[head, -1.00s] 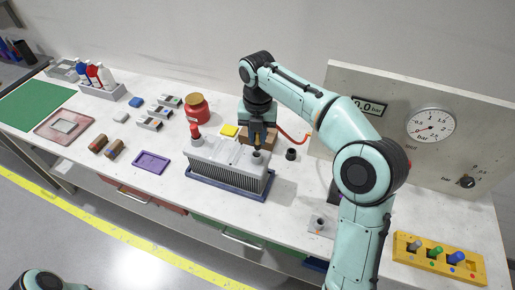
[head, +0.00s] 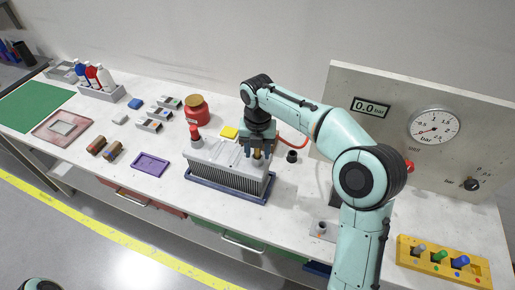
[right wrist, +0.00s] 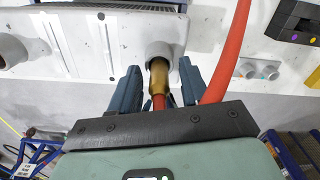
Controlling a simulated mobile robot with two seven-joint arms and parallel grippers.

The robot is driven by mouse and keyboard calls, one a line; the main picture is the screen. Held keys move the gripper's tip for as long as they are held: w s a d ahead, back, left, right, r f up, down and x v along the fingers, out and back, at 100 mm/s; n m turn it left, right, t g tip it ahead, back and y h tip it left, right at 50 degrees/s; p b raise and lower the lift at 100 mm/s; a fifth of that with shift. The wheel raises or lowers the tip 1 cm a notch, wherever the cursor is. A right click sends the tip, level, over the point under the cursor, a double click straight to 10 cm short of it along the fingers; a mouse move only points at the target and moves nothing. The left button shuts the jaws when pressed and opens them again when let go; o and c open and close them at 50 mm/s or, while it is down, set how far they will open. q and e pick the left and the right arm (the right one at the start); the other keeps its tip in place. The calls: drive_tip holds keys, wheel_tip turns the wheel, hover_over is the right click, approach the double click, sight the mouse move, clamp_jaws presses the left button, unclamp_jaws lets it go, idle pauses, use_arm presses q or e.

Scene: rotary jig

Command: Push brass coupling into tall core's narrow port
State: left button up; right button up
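The finned grey core (head: 225,172) stands in a dark blue tray (head: 232,195) on the bench. A red fitting (head: 195,134) sits on its left port. The brass coupling (head: 257,153) is at the core's right-hand port, upright, with a red hose on it. In the right wrist view the coupling (right wrist: 159,76) has its front end in the mouth of the grey port (right wrist: 160,50); the depth is hidden. My right gripper (head: 257,154) is open around the coupling, with gaps on both sides between the blue fingers (right wrist: 160,85) and the brass. My left gripper is out of view.
A red jar (head: 196,110) and a yellow block (head: 229,132) stand behind the core. A black cup (head: 292,156) is to its right. The gauge panel (head: 440,150) rises at the right. A purple tray (head: 151,165) lies left, with clear bench around it.

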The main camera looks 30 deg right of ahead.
drive_tip(key=r+p, duration=0.1)
drive_tip(key=r, duration=0.4)
drive_tip(key=r+p, duration=0.2)
drive_tip(key=r, duration=0.4)
drive_tip(key=shift+w+r, duration=0.2)
drive_tip(key=shift+r, duration=0.1)
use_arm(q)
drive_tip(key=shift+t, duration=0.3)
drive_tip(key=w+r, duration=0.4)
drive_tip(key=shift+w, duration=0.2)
use_arm(e)
drive_tip(key=shift+s+r, duration=0.15)
drive_tip(key=shift+r, duration=0.35)
